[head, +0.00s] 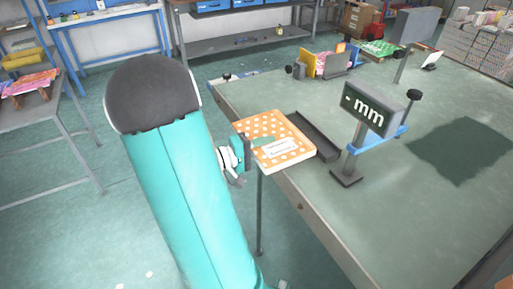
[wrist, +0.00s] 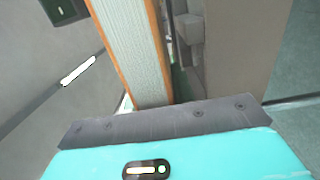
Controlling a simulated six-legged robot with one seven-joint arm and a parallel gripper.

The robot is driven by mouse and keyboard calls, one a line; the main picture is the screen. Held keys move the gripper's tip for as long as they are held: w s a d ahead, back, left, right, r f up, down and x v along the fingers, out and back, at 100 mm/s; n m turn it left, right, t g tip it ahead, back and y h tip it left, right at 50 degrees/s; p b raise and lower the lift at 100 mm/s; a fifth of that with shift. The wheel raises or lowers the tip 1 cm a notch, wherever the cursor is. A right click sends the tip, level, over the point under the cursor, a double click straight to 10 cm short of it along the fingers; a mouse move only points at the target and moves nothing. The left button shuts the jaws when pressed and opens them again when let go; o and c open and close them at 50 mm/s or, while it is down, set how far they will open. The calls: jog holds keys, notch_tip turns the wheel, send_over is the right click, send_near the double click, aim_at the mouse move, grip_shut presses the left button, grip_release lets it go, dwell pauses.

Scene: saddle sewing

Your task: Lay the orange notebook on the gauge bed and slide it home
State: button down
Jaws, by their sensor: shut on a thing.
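The orange notebook (head: 272,127) has white dots and a pale label. It is held roughly flat at the near left edge of the bench, partly over that edge. My gripper (head: 254,145) is shut on its left side, with one teal finger showing on the cover. In the wrist view the notebook's pale page edge (wrist: 132,45) shows between orange covers. The gauge bed (head: 315,136) is a dark, low-walled strip just right of the notebook. The notebook hides part of it, and I cannot tell whether the two touch.
A gauge display reading "- mm" (head: 368,109) stands on a post right of the bed, with a blue bar and dark knob (head: 414,95). Books in a holder (head: 325,65) stand farther back on the bench (head: 400,215). The bench's front area is clear.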

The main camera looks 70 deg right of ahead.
aim_at(277, 141)
jog(key=x, duration=0.4)
jog(key=shift+d+f, duration=0.1)
jog(key=shift+f, duration=0.75)
jog(key=shift+w+f, duration=0.1)
jog(key=shift+f, duration=0.2)
jog(key=c, duration=1.1)
grip_release()
jog(key=shift+f, duration=0.1)
jog(key=shift+f, duration=0.25)
jog(key=shift+c, duration=0.4)
jog(key=shift+w+a, duration=0.1)
jog(key=shift+a, duration=0.15)
